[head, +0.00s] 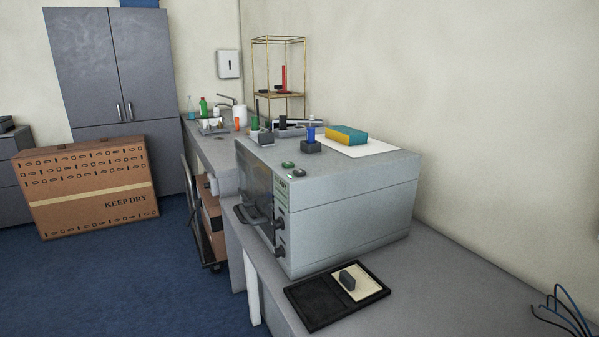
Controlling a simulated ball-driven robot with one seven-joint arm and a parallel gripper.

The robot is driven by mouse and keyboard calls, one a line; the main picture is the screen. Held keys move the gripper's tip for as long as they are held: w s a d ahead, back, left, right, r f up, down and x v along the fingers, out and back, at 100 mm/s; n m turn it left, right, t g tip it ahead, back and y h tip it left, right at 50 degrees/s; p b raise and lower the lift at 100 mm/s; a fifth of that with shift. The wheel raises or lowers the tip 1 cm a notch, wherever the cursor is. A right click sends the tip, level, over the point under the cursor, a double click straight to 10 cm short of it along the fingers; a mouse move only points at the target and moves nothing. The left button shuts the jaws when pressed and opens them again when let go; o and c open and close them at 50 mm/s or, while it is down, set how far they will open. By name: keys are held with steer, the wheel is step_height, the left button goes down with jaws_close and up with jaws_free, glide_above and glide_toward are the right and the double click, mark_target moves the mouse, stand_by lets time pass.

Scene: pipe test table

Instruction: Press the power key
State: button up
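A grey box-shaped machine (350,215) stands on the grey bench. Its narrow front faces left and has a greenish panel (281,192), dark knobs (280,250) and a dark handle (250,215). A small green round piece (288,165) and a reddish-grey one (298,173) sit on its top near the front edge. I cannot tell which part is the power key; any marking is too small to read. My gripper is not in view.
A black tray (310,304) with a pale pad and dark block lies before the machine. A blue-and-yellow sponge-like block (346,135) and small holders (311,146) stand on its top. Dark cables (565,312) rise at right. A cardboard box (90,190) stands left; blue floor is free.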

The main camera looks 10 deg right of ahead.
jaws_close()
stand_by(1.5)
